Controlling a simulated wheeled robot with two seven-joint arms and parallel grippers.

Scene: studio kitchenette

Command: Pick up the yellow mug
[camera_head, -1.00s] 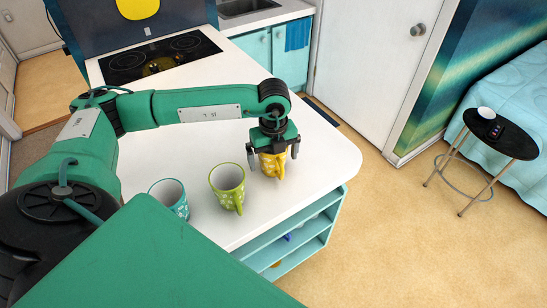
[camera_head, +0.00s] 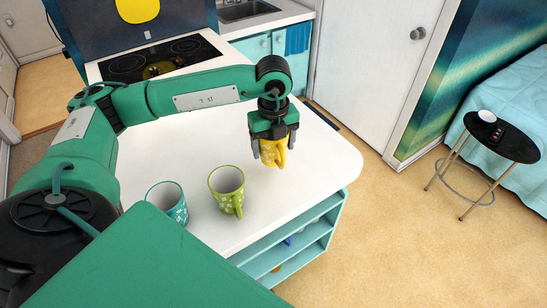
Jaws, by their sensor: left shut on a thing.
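The yellow mug (camera_head: 271,153) has a pale pattern and a handle on its right side. It is between the fingers of my left gripper (camera_head: 271,148), which is shut on it from above. The mug is upright and appears held above the white counter (camera_head: 308,160); its top is hidden by the gripper. My right gripper is not in the picture.
A green mug (camera_head: 223,190) and a teal mug (camera_head: 165,196) stand on the counter to the left of the yellow mug. Open shelves (camera_head: 296,250) are under the counter's edge. A stove (camera_head: 160,60) is behind. A round stool (camera_head: 510,143) stands at the right.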

